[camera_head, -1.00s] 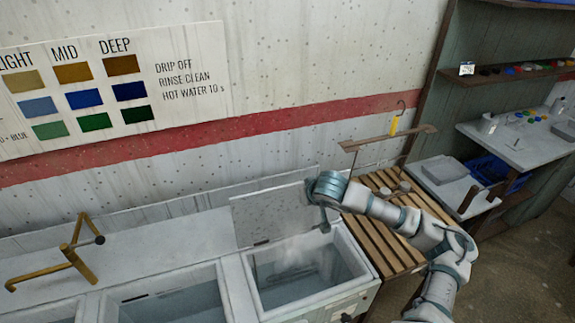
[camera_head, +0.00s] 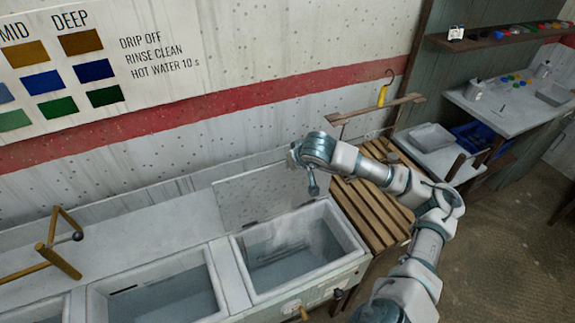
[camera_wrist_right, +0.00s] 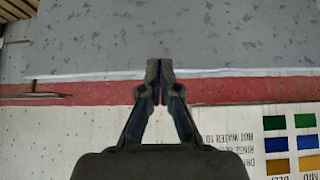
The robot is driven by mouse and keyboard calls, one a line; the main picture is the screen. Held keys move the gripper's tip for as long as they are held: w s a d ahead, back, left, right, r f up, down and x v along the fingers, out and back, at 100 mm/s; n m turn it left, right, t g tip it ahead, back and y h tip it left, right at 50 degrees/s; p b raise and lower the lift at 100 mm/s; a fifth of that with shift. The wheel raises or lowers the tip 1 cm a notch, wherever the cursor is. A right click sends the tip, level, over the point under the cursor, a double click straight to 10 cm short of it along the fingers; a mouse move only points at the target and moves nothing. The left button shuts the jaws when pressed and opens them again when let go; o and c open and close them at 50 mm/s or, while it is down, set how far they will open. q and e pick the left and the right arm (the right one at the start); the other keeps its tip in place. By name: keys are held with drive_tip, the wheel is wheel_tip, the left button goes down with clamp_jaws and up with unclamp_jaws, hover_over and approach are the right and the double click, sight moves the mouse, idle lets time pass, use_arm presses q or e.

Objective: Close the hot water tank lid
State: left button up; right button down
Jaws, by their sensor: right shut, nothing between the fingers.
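The hot water tank (camera_head: 292,288) is the rightmost basin in the head view. It is open, with water and faint steam inside. Its grey speckled lid (camera_head: 255,198) stands raised along the back edge, tilted toward the wall. My right arm comes in from the right, its wrist (camera_head: 318,150) at the lid's upper right corner. My right gripper (camera_wrist_right: 160,70) is shut and empty in the right wrist view. There its tips overlap the edge of a grey speckled panel, apparently the lid (camera_wrist_right: 200,40); contact cannot be told. My left gripper is not in view.
A brass tap (camera_head: 58,248) and another open basin (camera_head: 160,300) lie to the left. A slatted wooden rack (camera_head: 372,215) adjoins the tank on the right, under my arm. A wooden bar with a yellow-handled hook (camera_head: 382,95) is above it. Shelves stand further right.

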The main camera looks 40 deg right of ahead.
drive_tip(key=s+a+r+p, duration=0.1)
drive_tip(key=s+r, duration=0.2)
drive_tip(key=r, duration=0.5)
drive_tip(key=w+a+g+y, duration=0.1)
drive_tip(key=w+a+g, duration=0.15)
drive_tip(key=w, duration=0.75)
drive_tip(key=shift+g, duration=0.45)
drive_tip(key=b+x, duration=0.1)
drive_tip(key=x, duration=0.6)
drive_tip(key=shift+w+d+f, duration=0.1)
drive_tip(key=shift+d+f, duration=0.15)
drive_tip(key=shift+f, duration=0.05)
drive_tip(key=shift+d+f, duration=0.15)
drive_tip(key=shift+f, duration=0.4)
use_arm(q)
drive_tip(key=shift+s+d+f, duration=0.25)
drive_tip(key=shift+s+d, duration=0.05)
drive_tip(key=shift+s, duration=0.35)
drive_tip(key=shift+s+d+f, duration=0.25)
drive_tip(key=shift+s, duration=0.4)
use_arm(e)
drive_tip(key=shift+s+a+r, duration=0.1)
drive_tip(key=shift+s+a, duration=0.3)
drive_tip(key=shift+s, duration=0.45)
drive_tip(key=shift+s+a, duration=0.35)
drive_tip(key=shift+s, duration=0.55)
